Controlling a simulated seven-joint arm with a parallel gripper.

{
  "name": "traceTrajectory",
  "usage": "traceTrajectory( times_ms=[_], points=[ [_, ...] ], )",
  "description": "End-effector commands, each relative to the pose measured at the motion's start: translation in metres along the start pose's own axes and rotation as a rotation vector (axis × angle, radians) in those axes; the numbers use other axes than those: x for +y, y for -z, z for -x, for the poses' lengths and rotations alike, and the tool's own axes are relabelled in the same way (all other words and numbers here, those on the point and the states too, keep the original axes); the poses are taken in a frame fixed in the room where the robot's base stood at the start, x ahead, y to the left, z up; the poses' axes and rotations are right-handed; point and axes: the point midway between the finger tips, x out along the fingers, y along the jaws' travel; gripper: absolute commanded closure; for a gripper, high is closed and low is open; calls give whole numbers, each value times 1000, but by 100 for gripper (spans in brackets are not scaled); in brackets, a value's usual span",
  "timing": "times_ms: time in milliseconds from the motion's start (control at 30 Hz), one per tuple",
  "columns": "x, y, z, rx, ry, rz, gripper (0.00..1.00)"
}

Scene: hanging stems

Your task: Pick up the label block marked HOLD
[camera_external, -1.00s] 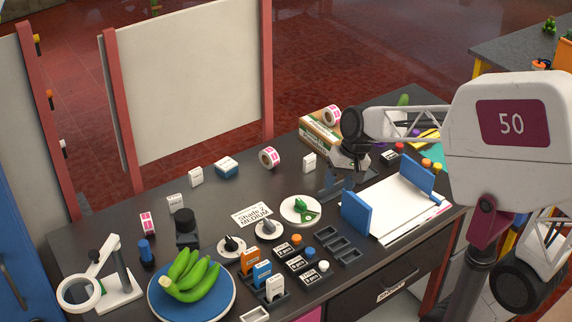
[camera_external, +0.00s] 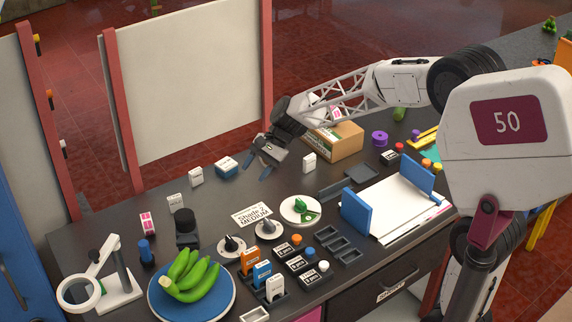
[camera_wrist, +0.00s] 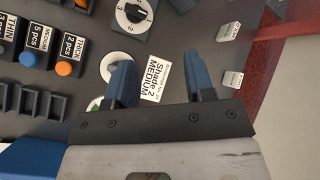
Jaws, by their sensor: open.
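Several small white label blocks stand on the dark bench; their print is too small to read, so I cannot tell which says HOLD. In the external view one (camera_external: 196,177) is near the back edge, one (camera_external: 175,204) is further left, and one (camera_external: 309,163) is right of my gripper. Two white blocks show at the right of the wrist view, an upper one (camera_wrist: 229,31) and a lower one (camera_wrist: 233,79). My gripper (camera_external: 257,167) is open and empty above the back of the bench. Its blue fingers (camera_wrist: 162,75) are apart over the Shade 2 MEDIUM card (camera_wrist: 153,82).
A blue-and-white box (camera_external: 227,168) stands left of my gripper. A cardboard box (camera_external: 340,141) is to its right. Dials, a white dish (camera_external: 301,210), a plate of green bananas (camera_external: 192,285) and a magnifier stand (camera_external: 115,285) occupy the front. A white panel (camera_external: 190,85) rises behind.

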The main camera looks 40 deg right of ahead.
Motion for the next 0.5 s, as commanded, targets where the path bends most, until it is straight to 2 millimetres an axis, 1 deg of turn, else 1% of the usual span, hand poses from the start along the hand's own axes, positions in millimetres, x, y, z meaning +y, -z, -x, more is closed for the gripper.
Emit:
traceTrajectory(
  times_ms=[33,100,367,500],
  points=[
    [-10,7,-10,-19,9,-31,51],
    [-23,16,-21,-44,26,-75,51],
    [-68,49,-65,-138,84,-240,51],
    [-90,68,-90,-190,114,-331,51]
  ],
)
